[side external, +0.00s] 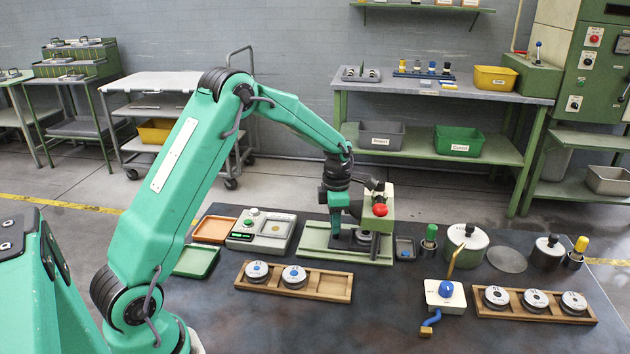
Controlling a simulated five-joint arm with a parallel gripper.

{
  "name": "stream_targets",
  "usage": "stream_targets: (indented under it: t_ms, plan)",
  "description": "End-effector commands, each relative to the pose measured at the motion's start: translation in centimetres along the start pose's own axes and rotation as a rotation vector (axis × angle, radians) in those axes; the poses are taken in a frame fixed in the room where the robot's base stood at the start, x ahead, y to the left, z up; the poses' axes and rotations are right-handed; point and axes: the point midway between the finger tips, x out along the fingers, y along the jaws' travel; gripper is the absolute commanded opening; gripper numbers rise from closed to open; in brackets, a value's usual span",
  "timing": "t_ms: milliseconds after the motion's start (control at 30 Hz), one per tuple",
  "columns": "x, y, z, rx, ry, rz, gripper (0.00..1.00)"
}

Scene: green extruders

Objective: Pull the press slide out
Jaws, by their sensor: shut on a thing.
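The press stands at the back middle of the dark table, with a cream head (385,204) and a red knob (380,210) over a low green base (318,251). My gripper (336,233) points down at the left of the press head, its fingers low over the base. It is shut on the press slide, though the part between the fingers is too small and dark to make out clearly. A dark round part (368,237) shows under the head. How far the slide is out cannot be told.
A wooden rack (293,291) with two discs stands in front of the press. A scale (262,230) and shallow orange and green trays are to its left. A small dark tray (404,248) and a green-knobbed piece (429,241) are close on its right. The front middle table is clear.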

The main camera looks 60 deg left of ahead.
Motion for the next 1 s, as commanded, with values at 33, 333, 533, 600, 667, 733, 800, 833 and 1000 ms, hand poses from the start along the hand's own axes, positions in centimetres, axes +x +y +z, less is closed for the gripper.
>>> stream_targets:
  t_ms: [33,333,533,600,667,733,800,833,1000]
  plan:
    - [-0.2,0.4,-1.1,-0.005,0.0,0.0,0.0]
    - [-0.2,1.9,-6.8,-0.004,-0.001,0.001,0.0]
    - [-0.1,2.1,-7.8,-0.002,0.0,0.0,0.0]
    - [-0.1,2.1,-7.8,-0.003,0.0,-0.001,0.0]
    - [-0.1,2.1,-7.9,-0.004,0.001,-0.001,0.0]
    - [-0.1,2.1,-7.9,-0.005,0.002,-0.002,0.0]
    - [-0.1,2.1,-7.9,-0.006,0.002,-0.002,0.34]
    - [-0.1,2.1,-7.9,-0.005,0.002,-0.002,0.4]
    - [-0.1,2.1,-7.8,-0.003,0.001,-0.001,0.45]
